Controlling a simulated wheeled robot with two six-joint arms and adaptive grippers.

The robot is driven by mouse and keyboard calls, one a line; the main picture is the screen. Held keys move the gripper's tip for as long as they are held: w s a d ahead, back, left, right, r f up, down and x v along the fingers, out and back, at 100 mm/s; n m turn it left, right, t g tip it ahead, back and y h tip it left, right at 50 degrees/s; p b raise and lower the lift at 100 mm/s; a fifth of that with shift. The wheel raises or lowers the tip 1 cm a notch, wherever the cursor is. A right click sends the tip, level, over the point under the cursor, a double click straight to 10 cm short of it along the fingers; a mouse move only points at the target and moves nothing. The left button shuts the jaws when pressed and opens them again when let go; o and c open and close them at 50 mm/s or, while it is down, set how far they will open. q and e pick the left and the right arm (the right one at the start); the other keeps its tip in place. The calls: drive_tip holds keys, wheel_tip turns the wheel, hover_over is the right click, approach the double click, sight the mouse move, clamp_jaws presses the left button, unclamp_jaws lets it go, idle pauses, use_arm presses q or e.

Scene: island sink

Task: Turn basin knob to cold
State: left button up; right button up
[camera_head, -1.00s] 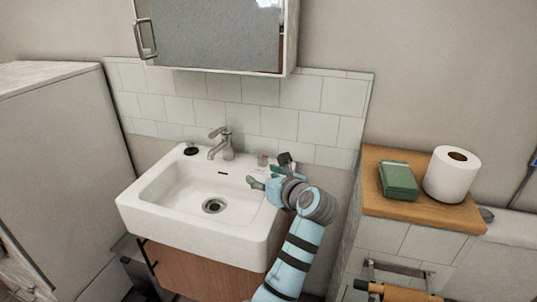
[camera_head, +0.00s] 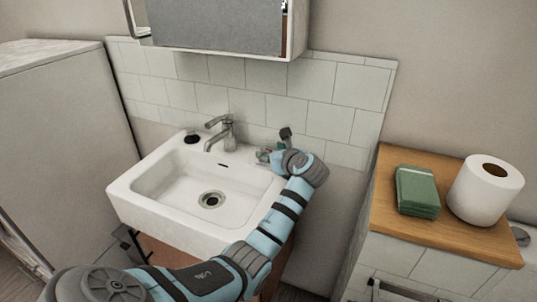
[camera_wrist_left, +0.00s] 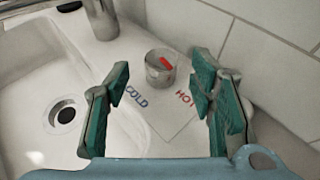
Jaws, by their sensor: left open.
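The basin knob (camera_wrist_left: 157,78) is a short grey metal cylinder with a red mark on top. It stands on a pale plate on the sink's right rim. The plate reads COLD (camera_wrist_left: 136,97) on the left and HOT (camera_wrist_left: 186,97) on the right; the red mark slants toward HOT. My left gripper (camera_head: 264,154) is over the right back corner of the white sink (camera_head: 150,213). In the left wrist view its green-padded fingers are open, with the knob beyond and between them, not held. In the head view the gripper hides most of the knob. My right gripper is not in view.
A grey faucet (camera_head: 222,133) stands left of the gripper, and a round black item (camera_head: 192,138) sits on the rim. The tiled wall (camera_head: 330,115) is close behind. A wooden counter (camera_head: 440,236) at right holds green packs (camera_head: 417,191) and a paper roll (camera_head: 485,188).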

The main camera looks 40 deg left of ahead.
sight(268, 151)
use_arm(q)
drive_tip(key=x, duration=0.3)
drive_tip(key=shift+d, duration=0.1)
drive_tip(key=shift+a, duration=0.2)
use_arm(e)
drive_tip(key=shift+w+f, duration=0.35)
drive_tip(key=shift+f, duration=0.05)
use_arm(q)
drive_tip(key=shift+w, duration=0.1)
